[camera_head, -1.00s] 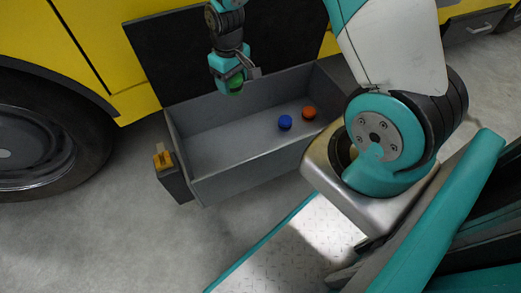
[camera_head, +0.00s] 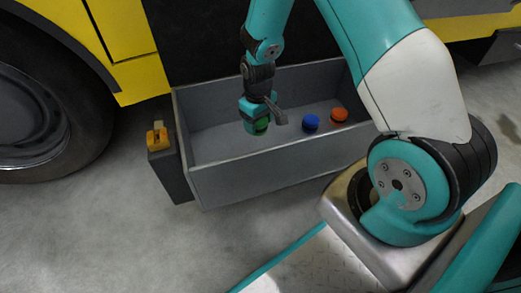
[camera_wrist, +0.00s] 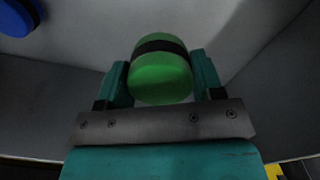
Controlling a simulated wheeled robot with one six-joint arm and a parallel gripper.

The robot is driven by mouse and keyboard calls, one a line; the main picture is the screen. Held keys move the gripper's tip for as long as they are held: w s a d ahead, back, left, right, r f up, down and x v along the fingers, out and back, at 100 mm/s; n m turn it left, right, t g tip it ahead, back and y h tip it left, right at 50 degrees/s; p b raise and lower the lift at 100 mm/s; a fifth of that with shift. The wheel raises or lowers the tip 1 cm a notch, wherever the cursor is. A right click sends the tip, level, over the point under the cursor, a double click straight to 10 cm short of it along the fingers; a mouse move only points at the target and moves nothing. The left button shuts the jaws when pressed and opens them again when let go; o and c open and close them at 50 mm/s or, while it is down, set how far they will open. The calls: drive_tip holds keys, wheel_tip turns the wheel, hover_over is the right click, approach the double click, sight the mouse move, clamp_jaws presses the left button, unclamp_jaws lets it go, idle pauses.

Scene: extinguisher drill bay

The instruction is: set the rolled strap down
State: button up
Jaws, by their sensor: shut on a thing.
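The rolled strap is a green roll with a dark band (camera_wrist: 162,75), held between the two teal fingers of my gripper (camera_wrist: 162,85) in the wrist view. In the head view my gripper (camera_head: 257,122) is inside the outline of the open grey drawer (camera_head: 250,165), towards its left half. The green strap (camera_head: 261,125) shows at its fingertips. The gripper is shut on the strap. I cannot tell whether the strap touches the drawer floor.
A blue roll (camera_head: 310,122) and an orange roll (camera_head: 339,114) lie in the drawer to the right of my gripper. A dark box with a yellow latch (camera_head: 157,138) stands at the drawer's left end. A large wheel (camera_head: 45,105) is at the far left.

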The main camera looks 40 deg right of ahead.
wheel_tip(320, 180, down, 10)
drive_tip(key=b, duration=0.5)
drive_tip(key=shift+r, duration=0.3)
drive_tip(key=o, duration=1)
drive_tip(key=shift+o, duration=0.2)
